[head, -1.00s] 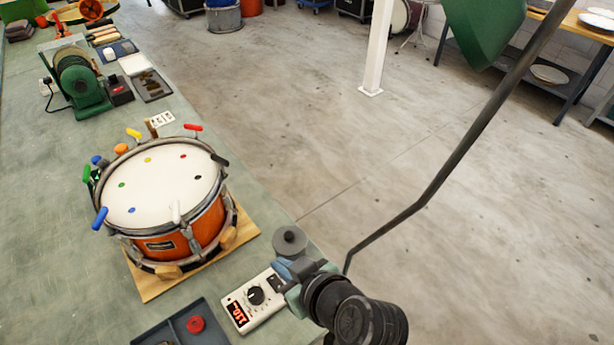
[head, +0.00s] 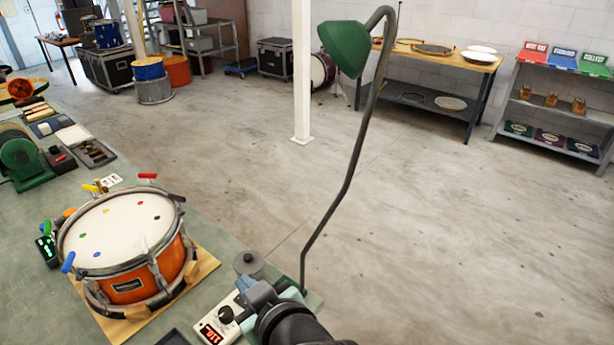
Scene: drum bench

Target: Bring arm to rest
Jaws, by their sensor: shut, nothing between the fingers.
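My arm reaches in from the bottom edge of the head view, dark and seen from above. My gripper (head: 254,292) is at its far end, over the bench's front right corner, beside a white meter with a dial and red digits (head: 217,325). The gripper is shut and I see nothing held in it. My own arm hides part of it, so the fingertips show poorly. A grey round knobbed piece (head: 248,264) lies just beyond it. An orange drum (head: 130,285) with a white head and coloured keys around its rim stands to the left on a wooden board (head: 203,267).
A lamp's bent dark pole (head: 345,190) rises just right of my gripper to a green shade (head: 344,48). A green machine (head: 20,160) stands on the bench (head: 205,226) at the left. Open floor (head: 430,230) lies right. A white post (head: 302,80) and shelves (head: 555,115) stand farther back.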

